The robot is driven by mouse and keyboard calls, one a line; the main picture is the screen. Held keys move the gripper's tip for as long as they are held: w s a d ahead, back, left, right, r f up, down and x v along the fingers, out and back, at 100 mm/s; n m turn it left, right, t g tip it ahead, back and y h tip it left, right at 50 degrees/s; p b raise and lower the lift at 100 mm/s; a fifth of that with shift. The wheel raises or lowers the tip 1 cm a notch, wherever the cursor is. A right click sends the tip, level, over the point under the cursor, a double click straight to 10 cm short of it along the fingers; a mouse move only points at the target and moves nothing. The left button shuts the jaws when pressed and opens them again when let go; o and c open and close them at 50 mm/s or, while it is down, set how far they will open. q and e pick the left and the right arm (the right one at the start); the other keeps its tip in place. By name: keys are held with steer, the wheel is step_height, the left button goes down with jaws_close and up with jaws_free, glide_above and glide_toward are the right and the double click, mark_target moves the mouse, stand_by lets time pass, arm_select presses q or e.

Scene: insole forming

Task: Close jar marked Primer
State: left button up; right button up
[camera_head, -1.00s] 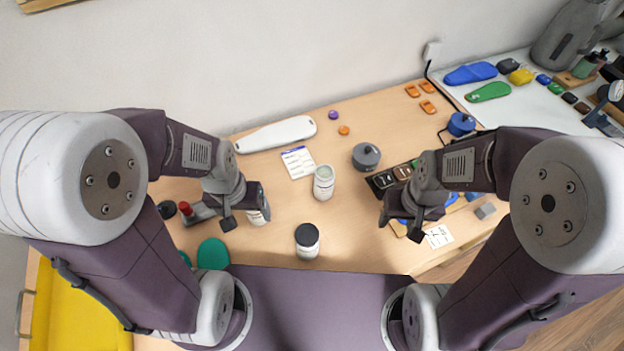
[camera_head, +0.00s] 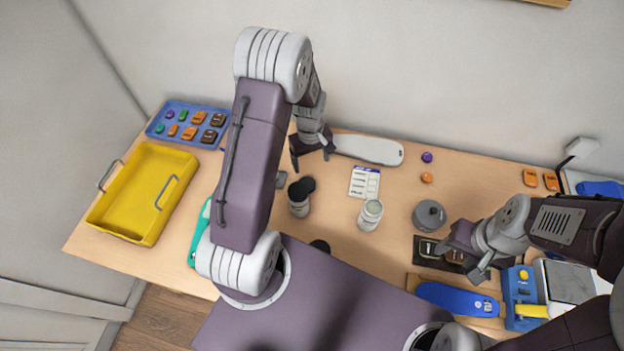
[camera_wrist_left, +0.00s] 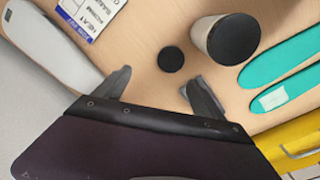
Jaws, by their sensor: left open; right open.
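A white jar with a black top (camera_head: 299,208) stands upright near the table's middle; it also shows in the left wrist view (camera_wrist_left: 212,42). A flat black disc, perhaps a loose lid, lies beside it (camera_wrist_left: 172,59). A second white jar with a pale top (camera_head: 370,216) stands to its right. Another black top (camera_head: 319,246) is mostly hidden by my body. No label is readable, so I cannot tell which jar is Primer. My left gripper (camera_head: 312,156) is open and empty beyond the black-topped jar. My right gripper (camera_head: 470,262) is open over the dark tray.
A yellow tray (camera_head: 104,212) and a blue tray (camera_head: 157,130) are at left. Green insoles (camera_wrist_left: 285,88) lie near the black-topped jar. A pale insole shape (camera_head: 370,150), a card (camera_head: 365,183) and a grey lidded pot (camera_head: 429,217) lie around. A blue insole (camera_head: 455,298) is front right.

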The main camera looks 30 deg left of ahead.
mark_target(307, 184)
arm_select(q)
steer(key=shift+g, duration=0.3)
steer(key=f, duration=0.1)
steer(key=s+f, duration=0.1)
steer(key=s+a+f+p, duration=0.1)
steer(key=f, duration=0.1)
steer(key=shift+f, duration=0.45)
steer(key=shift+a+f, duration=0.1)
steer(key=shift+a, duration=0.1)
steer(key=shift+d, duration=0.1)
steer(key=f+p, duration=0.2)
steer(key=f, duration=0.3)
steer(key=shift+w+f, duration=0.1)
steer(key=shift+w, duration=0.1)
steer(key=shift+d, duration=0.1)
